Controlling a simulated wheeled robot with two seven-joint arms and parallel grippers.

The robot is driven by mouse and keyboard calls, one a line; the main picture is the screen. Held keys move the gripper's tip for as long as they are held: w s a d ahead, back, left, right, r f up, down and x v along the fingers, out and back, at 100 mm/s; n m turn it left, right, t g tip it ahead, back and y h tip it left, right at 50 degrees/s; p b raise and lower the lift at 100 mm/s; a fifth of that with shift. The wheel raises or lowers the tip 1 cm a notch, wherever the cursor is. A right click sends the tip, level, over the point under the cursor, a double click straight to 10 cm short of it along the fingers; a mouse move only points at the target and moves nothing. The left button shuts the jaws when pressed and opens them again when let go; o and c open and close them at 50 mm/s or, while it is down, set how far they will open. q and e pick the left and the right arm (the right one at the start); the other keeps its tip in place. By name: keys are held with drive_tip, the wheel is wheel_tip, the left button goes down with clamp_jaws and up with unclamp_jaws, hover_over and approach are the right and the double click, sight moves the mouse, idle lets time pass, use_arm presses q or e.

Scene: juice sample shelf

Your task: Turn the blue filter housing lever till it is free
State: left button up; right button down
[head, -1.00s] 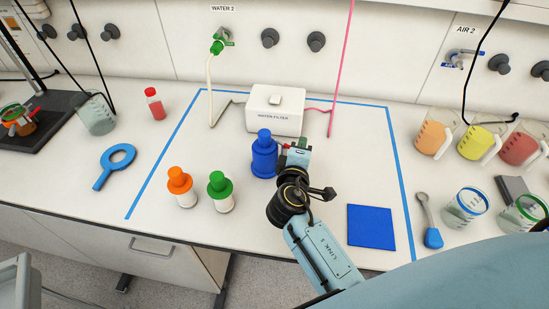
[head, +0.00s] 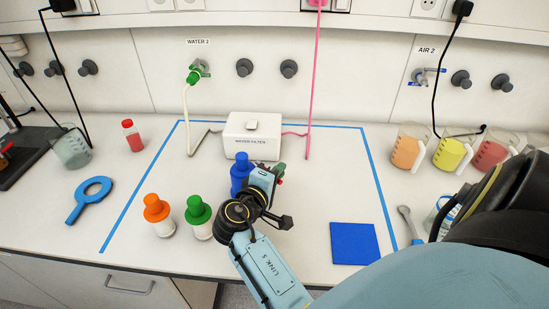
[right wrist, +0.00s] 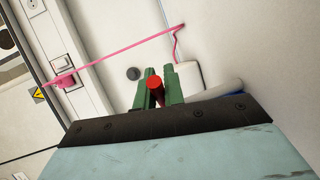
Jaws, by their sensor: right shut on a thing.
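The blue filter housing (head: 239,172) stands upright inside the blue tape outline, in front of the water filter box. My right gripper (head: 280,174) is just right of the housing and partly covers it. In the right wrist view, its green fingers (right wrist: 159,87) are shut on a red lever (right wrist: 156,90). The lever's red end also shows at the fingertips in the head view (head: 281,181). Where the lever joins the housing is hidden behind the gripper. A strip of blue shows at the right in the wrist view. My left gripper is not in view.
Orange-capped (head: 157,214) and green-capped (head: 198,217) bottles stand left of my right arm. The white water filter box (head: 252,140), with hoses, is behind. A blue square mat (head: 354,243) lies to the right. Beakers (head: 408,147) stand at the far right.

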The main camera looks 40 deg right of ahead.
drive_tip(key=c, duration=1.5)
unclamp_jaws()
drive_tip(key=shift+s+a, duration=0.1)
drive_tip(key=shift+a, duration=0.15)
drive_tip(key=v, duration=0.7)
drive_tip(key=shift+b, duration=0.35)
drive_tip(key=shift+r, duration=0.1)
